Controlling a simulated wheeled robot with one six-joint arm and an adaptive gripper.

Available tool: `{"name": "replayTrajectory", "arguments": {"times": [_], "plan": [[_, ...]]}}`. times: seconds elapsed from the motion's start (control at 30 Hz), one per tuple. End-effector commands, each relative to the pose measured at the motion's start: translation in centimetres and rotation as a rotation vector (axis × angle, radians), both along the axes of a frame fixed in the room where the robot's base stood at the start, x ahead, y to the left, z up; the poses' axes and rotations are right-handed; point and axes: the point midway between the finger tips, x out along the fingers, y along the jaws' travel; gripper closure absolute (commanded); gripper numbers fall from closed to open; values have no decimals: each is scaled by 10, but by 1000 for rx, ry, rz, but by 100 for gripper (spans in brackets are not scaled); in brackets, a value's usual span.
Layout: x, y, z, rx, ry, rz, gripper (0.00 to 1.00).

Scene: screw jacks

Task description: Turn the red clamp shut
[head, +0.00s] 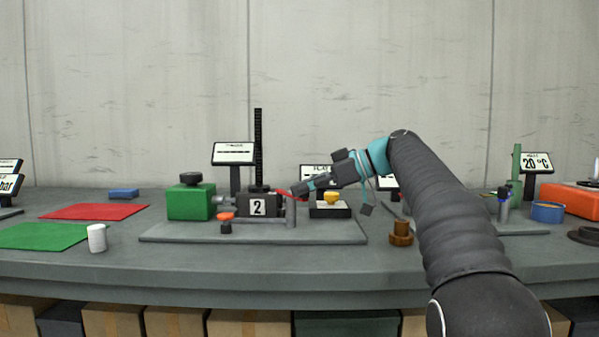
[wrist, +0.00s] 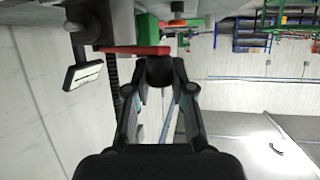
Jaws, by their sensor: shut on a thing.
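The red clamp (head: 284,193) shows as a short red bar beside a grey post (head: 291,212), at the right end of the block marked 2 (head: 258,205). In the wrist view the red bar (wrist: 135,50) runs sideways just beyond my fingertips. My gripper (head: 302,188) reaches in from the right, low over the grey base plate. In the wrist view my gripper (wrist: 160,88) has its two fingers on either side of a dark rounded end (wrist: 160,71) at the red bar's right end. The fingers partly hide the contact.
A tall black rack (head: 259,145) rises behind the block. A green box (head: 190,202) and an orange knob (head: 226,217) are to its left. A yellow button (head: 331,197) on a dark box is close to the right of my gripper. A brown knob (head: 401,232) stands further right.

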Motion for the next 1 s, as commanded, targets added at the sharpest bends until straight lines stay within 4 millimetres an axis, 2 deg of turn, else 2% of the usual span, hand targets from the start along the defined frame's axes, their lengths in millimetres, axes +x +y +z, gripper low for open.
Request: {"name": "replayTrajectory", "arguments": {"times": [0.03,0.4,0.97,1.0], "plan": [[3,-2,5,0,3,30,100],[7,-7,1,-1,2,188,100],[7,-8,-1,-2,2,214,100],[7,-8,-2,-2,2,214,67]]}}
